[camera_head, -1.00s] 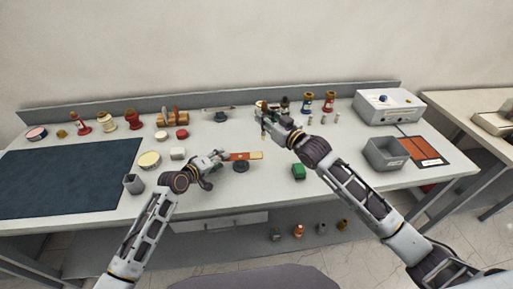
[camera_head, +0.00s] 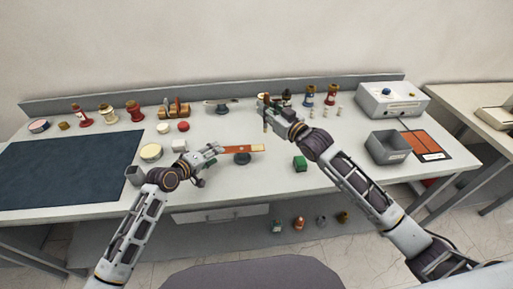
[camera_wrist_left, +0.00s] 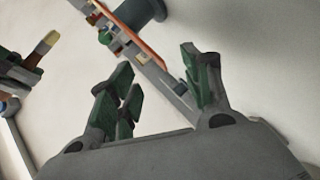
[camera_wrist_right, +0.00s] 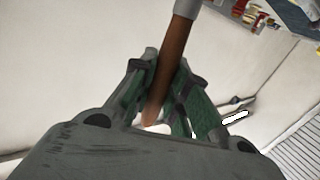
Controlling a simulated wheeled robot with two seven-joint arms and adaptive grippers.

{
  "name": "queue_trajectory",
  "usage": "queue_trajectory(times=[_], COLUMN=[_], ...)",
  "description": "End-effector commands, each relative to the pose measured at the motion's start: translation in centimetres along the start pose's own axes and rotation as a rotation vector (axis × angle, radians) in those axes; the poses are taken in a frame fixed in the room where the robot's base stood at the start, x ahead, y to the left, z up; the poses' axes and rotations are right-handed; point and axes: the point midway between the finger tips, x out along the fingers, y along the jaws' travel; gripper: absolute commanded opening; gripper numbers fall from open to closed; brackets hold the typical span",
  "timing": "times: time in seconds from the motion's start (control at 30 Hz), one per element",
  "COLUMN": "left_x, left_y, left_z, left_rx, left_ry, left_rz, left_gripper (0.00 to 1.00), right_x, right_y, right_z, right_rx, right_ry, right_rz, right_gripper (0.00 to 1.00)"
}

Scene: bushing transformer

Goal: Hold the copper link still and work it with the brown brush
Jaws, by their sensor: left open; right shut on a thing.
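The copper link (camera_head: 243,149) is a flat orange-brown bar lying on a small dark round stand (camera_head: 242,159) near the table's front. My left gripper (camera_head: 215,149) is open at its left end. In the left wrist view, the link (camera_wrist_left: 152,50) runs diagonally, its near end between the spread fingers (camera_wrist_left: 160,82); I cannot tell if they touch it. My right gripper (camera_head: 268,110) is shut on the brown brush (camera_head: 265,123), above the table behind the link. In the right wrist view, the brown handle (camera_wrist_right: 170,70) passes between the fingers (camera_wrist_right: 160,85); the bristles are not visible.
A grey bin (camera_head: 388,148), an orange mat (camera_head: 424,145) and a white box (camera_head: 390,102) stand further right. A dark mat (camera_head: 70,170) covers the left. Insulators and bottles line the back. Space between link and right gripper is clear.

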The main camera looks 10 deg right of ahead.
Motion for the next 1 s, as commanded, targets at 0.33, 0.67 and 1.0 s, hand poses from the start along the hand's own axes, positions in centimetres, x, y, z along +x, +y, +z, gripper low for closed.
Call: queue_trajectory(times=[0.33, 0.67, 1.0], left_x=[-4.0, -6.9, -7.3], left_y=[-0.1, -0.1, -0.1], left_z=[0.2, 0.2, 0.2], left_rx=[0.002, 0.0, 0.001], left_ry=[-0.004, -0.004, -0.004], left_rz=[-0.003, -0.003, -0.003], left_gripper=[0.49, 0.49, 0.49], right_x=[0.0, 0.0, 0.0], right_y=[0.0, 0.0, 0.0], right_z=[0.0, 0.0, 0.0], right_rx=[0.0, 0.0, 0.0], right_ry=[0.0, 0.0, 0.0], right_rz=[0.0, 0.0, 0.0], right_gripper=[0.0, 0.0, 0.0])
